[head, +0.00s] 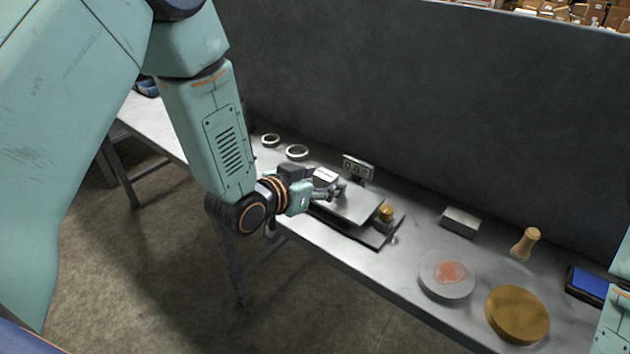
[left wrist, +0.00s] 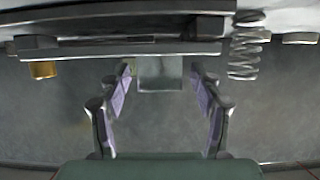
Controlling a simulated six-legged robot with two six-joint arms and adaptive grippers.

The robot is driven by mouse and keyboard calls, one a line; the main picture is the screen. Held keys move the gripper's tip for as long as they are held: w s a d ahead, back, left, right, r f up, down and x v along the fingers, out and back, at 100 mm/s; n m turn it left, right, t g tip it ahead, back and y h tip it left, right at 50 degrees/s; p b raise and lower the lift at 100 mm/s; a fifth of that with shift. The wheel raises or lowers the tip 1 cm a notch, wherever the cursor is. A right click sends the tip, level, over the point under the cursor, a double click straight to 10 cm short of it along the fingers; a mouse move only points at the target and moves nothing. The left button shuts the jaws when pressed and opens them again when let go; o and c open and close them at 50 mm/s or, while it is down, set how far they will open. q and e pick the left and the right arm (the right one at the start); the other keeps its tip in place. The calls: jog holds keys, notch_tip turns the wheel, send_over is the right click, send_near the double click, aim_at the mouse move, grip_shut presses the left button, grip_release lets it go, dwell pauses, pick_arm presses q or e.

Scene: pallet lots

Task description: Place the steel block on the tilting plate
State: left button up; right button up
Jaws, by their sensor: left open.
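The steel block (head: 325,177) sits at the far left end of the tilting plate (head: 358,205), a flat grey plate above a dark base. In the left wrist view the block (left wrist: 160,74) meets the plate's edge strip (left wrist: 110,51) and lies between the fingertips. My left gripper (head: 335,192) is open around the block, with gaps showing between its fingers (left wrist: 160,85) and the block's sides. A brass weight (head: 386,212) is at the plate's right end and shows in the left wrist view (left wrist: 43,70). My right gripper is out of view.
A small display (head: 357,167) stands behind the plate. Two rings (head: 297,152) lie to the left. A grey box (head: 460,220), a wooden handle (head: 526,243), a round pale dish (head: 446,275), a brass disc (head: 517,314) and a blue pad (head: 590,284) are to the right. A coil spring (left wrist: 245,45) is near the plate.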

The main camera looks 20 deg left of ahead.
pick_arm(q)
jog(key=shift+a+r, duration=0.1)
jog(key=shift+r, duration=0.2)
jog(key=p+v, duration=0.2)
jog(key=v, duration=0.9)
jog(key=shift+s+p, duration=0.4)
jog(key=shift+a, duration=0.1)
jog(key=s+f+n+g+y, duration=0.2)
jog(key=s+f+g, duration=0.4)
jog(key=s+f, duration=0.7)
jog(key=s+a+f+n+g+y, duration=0.2)
jog(key=s+f+g, duration=0.4)
jog(key=s+f, duration=0.5)
jog(key=s, duration=0.4)
jog(key=shift+a+g+y, duration=0.3)
jog(key=shift+y, duration=0.1)
jog(key=shift+w, duration=0.15)
